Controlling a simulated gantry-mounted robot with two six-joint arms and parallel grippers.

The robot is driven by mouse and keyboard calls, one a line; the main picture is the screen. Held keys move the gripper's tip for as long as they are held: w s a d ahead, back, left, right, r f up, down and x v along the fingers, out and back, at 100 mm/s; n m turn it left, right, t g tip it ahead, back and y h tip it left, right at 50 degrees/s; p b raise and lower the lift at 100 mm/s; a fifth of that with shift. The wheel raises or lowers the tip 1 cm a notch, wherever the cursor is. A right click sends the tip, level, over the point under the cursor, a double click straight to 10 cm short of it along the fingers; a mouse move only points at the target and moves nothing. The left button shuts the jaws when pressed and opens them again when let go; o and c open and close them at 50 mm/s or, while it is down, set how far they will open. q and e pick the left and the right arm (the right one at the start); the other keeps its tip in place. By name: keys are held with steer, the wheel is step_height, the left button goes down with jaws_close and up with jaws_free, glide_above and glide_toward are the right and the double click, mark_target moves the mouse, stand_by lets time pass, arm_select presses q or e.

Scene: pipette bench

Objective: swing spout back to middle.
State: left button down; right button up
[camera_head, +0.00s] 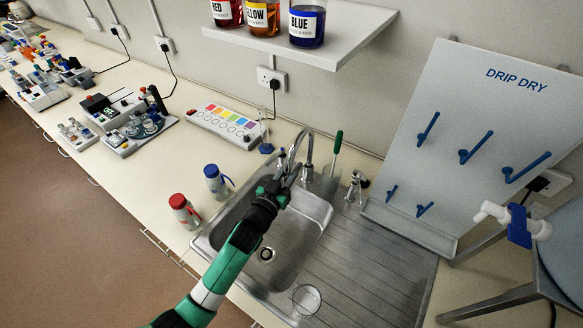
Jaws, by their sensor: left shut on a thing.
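The silver spout (309,146) arches over the back of the steel sink (317,208). My left gripper (285,177) is at the spout's front end and is shut on it. The gripper and forearm cover part of the spout's lower end and the left part of the basin. The spout's base stands on the sink's back rim, with a tap handle (355,186) to its right. My right gripper does not show.
A red-capped bottle (184,211) and a blue-capped bottle (215,181) stand left of the sink. A clear glass (306,299) sits at the sink's front. A ribbed drainer (375,265) and a DRIP DRY pegboard (470,130) are to the right.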

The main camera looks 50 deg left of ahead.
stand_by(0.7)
arm_select(q)
steer(key=c, duration=0.7)
jaws_free()
steer(key=shift+s, duration=0.2)
steer(key=v, duration=1.1)
steer(key=shift+s, duration=0.2)
steer(key=shift+c, duration=0.3)
